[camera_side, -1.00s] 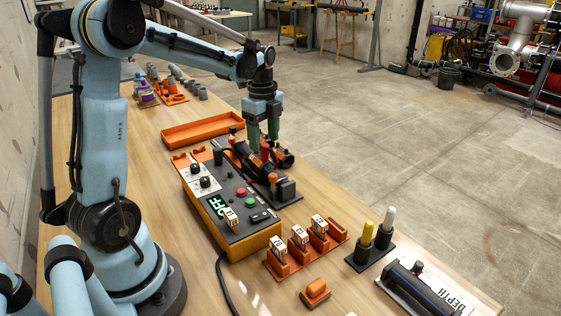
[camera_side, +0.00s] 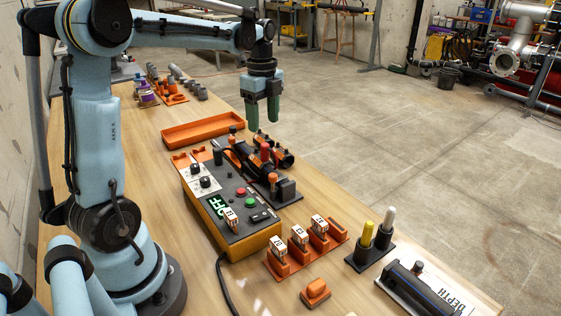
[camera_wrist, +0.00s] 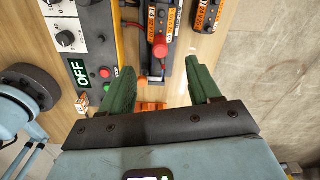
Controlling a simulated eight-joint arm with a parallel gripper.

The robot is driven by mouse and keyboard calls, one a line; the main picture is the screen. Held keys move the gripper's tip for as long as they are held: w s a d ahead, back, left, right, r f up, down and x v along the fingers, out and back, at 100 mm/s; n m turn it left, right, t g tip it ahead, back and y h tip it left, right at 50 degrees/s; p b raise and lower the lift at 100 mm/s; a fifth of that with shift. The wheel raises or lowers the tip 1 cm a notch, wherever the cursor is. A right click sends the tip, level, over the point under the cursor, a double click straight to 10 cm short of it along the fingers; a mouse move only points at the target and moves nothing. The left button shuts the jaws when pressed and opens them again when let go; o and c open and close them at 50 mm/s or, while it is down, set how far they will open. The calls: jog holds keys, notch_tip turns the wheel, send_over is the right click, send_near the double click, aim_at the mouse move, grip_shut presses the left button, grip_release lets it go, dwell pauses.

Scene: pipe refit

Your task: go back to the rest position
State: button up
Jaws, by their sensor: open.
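My gripper (camera_side: 263,115) hangs in the air above the far right edge of the bench in the side view, with green fingers pointing down. In the wrist view my gripper (camera_wrist: 160,88) shows both green fingers spread apart, open and empty. Below it lies a dark fixture with a red knob (camera_side: 265,151) and orange-and-black fittings. The red knob also shows between the fingers in the wrist view (camera_wrist: 160,48), well below them.
A control box (camera_side: 232,205) with a lit green OFF display stands left of the fixture. An orange tray (camera_side: 203,130) lies behind it. Orange holders with labelled blocks (camera_side: 299,238) and a stand with yellow and white markers (camera_side: 367,238) are in front.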

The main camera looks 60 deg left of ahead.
jog(key=s+d+f+n+t, duration=0.1)
jog(key=s+d+n+t, duration=0.2)
jog(key=d+n, duration=0.4)
jog(key=s+d+f+n+t, duration=0.1)
jog(key=s+d+n+t, duration=0.3)
jog(key=d+n, duration=0.4)
jog(key=s+d, duration=0.1)
jog(key=d, duration=0.2)
jog(key=shift+s+f, duration=0.3)
jog(key=shift+f, duration=0.05)
